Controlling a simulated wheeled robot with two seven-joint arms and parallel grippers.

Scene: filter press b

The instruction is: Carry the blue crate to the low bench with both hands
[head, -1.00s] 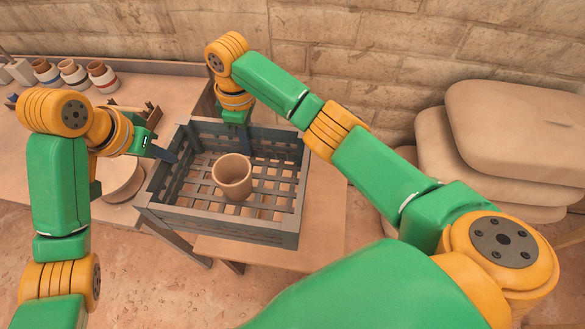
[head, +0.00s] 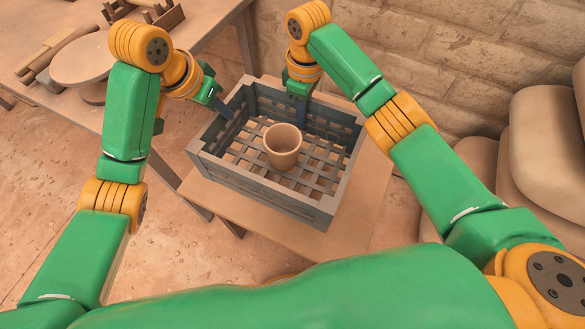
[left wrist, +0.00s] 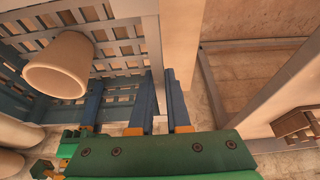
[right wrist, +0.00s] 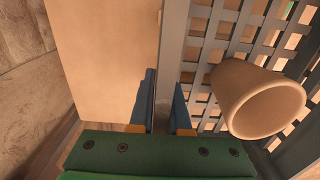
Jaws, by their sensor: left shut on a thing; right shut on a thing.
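The blue-grey slatted crate (head: 265,190) is upright with a clay cup (head: 283,146) standing inside it. My left gripper (head: 224,106) is shut on the crate's left wall; in the left wrist view its fingers (left wrist: 160,100) straddle the wall. My right gripper (head: 299,98) is shut on the far wall; in the right wrist view its fingers (right wrist: 163,98) close about the rim (right wrist: 173,45). The low bench (head: 360,215) has a tan top, seen under and around the crate. I cannot tell whether the crate touches it.
A long worktable (head: 205,25) at the upper left holds a round wheel disc (head: 88,58) and a small wooden rack (head: 148,12). Pale stacked sacks (head: 545,150) stand at the right. A block wall (head: 460,60) runs behind. The floor at left is clear.

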